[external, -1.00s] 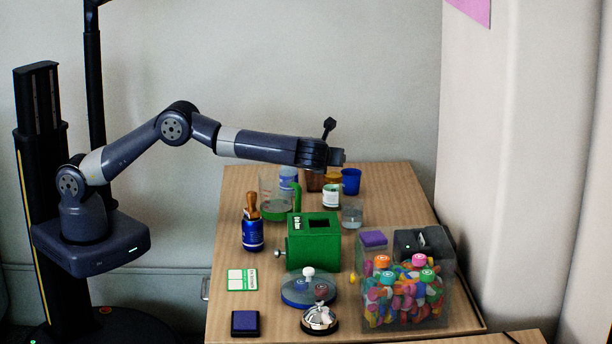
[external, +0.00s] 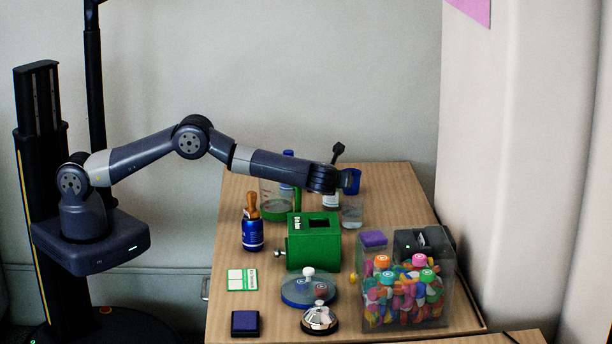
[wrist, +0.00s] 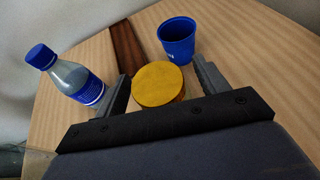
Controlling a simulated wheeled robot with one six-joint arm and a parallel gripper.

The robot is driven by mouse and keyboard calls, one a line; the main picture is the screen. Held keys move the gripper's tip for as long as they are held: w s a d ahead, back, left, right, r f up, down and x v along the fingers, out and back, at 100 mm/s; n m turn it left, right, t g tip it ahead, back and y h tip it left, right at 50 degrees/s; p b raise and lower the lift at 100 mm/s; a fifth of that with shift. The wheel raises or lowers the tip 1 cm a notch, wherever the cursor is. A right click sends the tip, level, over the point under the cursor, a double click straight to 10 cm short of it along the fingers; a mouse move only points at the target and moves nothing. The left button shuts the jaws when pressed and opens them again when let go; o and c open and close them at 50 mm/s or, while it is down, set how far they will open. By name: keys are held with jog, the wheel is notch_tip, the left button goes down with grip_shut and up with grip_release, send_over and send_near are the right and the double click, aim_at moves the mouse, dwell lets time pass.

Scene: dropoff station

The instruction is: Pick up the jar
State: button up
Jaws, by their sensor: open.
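A round yellow lid or top, likely the jar's (wrist: 158,84), shows in the wrist view, seen from above. My gripper (wrist: 161,80) is open, with one finger on each side of the yellow top. I cannot tell whether the fingers touch it or how far down they reach. In the external view my gripper (external: 338,181) is over the back of the table and hides the yellow-topped thing.
A blue cup (wrist: 177,40) stands just beyond the yellow top. A blue-capped bottle (wrist: 72,78) is close to the left finger. A brown thing (wrist: 126,46) is behind. A green box (external: 314,246) and a clear bin of colourful pieces (external: 405,300) stand nearer the front.

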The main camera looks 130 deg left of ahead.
jog(key=shift+x, duration=0.75)
jog(key=shift+c, duration=0.3)
jog(key=shift+r, duration=0.1)
jog(key=c, duration=1.1)
